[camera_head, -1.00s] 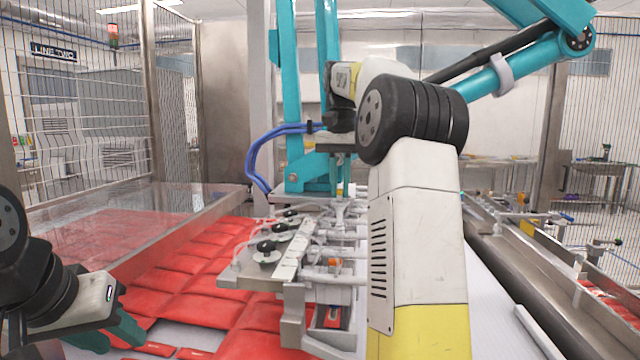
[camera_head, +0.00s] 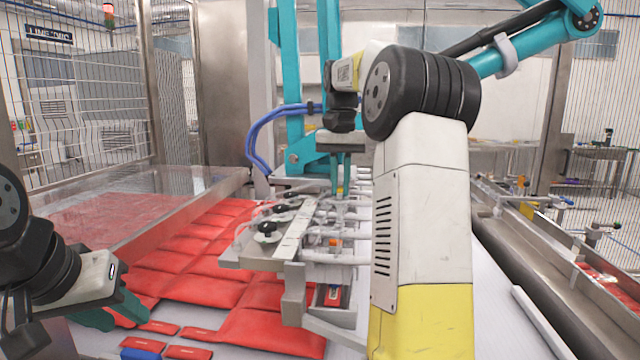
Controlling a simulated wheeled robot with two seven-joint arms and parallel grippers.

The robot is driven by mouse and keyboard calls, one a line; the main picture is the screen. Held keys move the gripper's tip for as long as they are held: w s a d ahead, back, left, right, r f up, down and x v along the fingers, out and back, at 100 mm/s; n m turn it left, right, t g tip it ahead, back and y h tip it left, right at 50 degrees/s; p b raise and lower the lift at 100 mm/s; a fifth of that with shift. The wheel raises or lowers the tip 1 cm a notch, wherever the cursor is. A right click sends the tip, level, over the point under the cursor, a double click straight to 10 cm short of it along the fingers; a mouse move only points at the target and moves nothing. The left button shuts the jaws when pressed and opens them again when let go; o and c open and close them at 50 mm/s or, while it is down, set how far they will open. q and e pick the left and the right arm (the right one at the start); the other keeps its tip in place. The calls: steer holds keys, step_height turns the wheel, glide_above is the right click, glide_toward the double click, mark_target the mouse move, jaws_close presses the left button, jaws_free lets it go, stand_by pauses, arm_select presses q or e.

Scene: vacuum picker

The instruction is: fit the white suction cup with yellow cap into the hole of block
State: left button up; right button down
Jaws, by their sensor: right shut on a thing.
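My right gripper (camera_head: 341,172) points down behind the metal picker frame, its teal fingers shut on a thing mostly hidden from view. A small yellow patch (camera_head: 340,190) shows at its fingertips; I cannot tell clearly whether this is the yellow cap, and the white cup cannot be made out. The block (camera_head: 290,243) appears to be the pale bar of the picker head just in front; its hole cannot be made out. Suction cups with black caps (camera_head: 267,233) sit along its left side. My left gripper (camera_head: 130,318) is open and empty at the lower left, above red packets.
Red packets (camera_head: 205,288) cover the conveyor below and left of the picker head. A teal picker arm (camera_head: 292,90) with blue hoses stands behind. A second conveyor (camera_head: 525,250) runs along the right.

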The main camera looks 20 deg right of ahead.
mark_target(340, 222)
steer(key=shift+f, duration=0.2)
steer(key=shift+s+f, duration=0.1)
steer(key=shift+f, duration=3.75)
